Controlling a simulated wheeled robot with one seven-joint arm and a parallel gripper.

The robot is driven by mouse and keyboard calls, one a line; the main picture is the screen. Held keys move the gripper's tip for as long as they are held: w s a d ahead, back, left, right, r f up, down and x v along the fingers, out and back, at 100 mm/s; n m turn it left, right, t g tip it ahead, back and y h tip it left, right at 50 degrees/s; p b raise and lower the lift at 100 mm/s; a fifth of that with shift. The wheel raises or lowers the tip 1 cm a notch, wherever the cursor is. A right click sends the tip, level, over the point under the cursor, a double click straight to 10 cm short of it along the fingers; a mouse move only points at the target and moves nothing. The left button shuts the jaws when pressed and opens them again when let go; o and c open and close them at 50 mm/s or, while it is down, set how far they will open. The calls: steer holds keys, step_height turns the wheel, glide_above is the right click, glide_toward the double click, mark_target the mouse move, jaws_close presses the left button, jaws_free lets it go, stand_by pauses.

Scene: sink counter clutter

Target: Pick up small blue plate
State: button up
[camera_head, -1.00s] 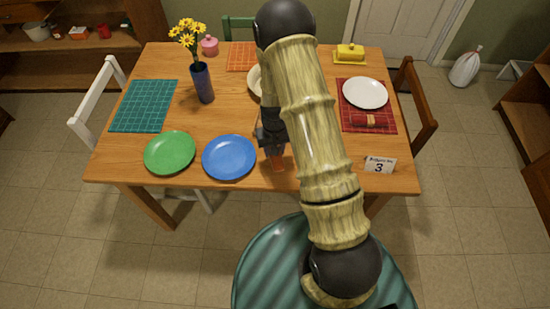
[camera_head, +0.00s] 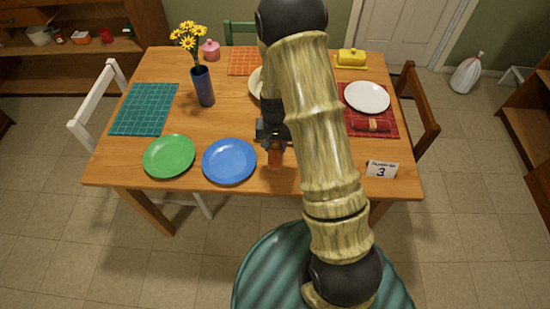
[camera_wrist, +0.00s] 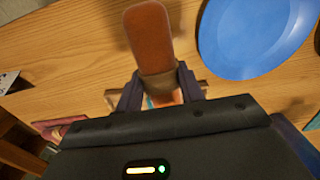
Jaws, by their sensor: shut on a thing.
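The small blue plate (camera_head: 229,161) lies flat on the wooden table near its front edge, right of a green plate (camera_head: 169,156). Part of the blue plate shows at the upper right of the wrist view (camera_wrist: 255,35). My gripper (camera_head: 272,142) is just right of the blue plate, apart from it. In the wrist view my gripper (camera_wrist: 158,88) is shut on an orange-brown, round-ended object with a darker collar (camera_wrist: 150,40). The same object shows below my gripper in the head view (camera_head: 274,158). I cannot tell exactly what it is.
A blue vase (camera_head: 203,86) with yellow flowers stands behind the plates. A number card (camera_head: 381,169) stands at the table's front right. A white plate (camera_head: 367,97) and a rolled napkin (camera_head: 371,125) lie on a red mat. My arm hides part of the table's middle.

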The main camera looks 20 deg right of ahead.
step_height(320, 180, down, 3)
steer(key=shift+w+d+r, duration=0.1)
steer(key=shift+w+d, duration=0.05)
step_height(320, 180, down, 4)
steer(key=shift+f, duration=0.1)
stand_by(0.5)
steer(key=shift+f, duration=0.3)
steer(key=shift+f, duration=0.1)
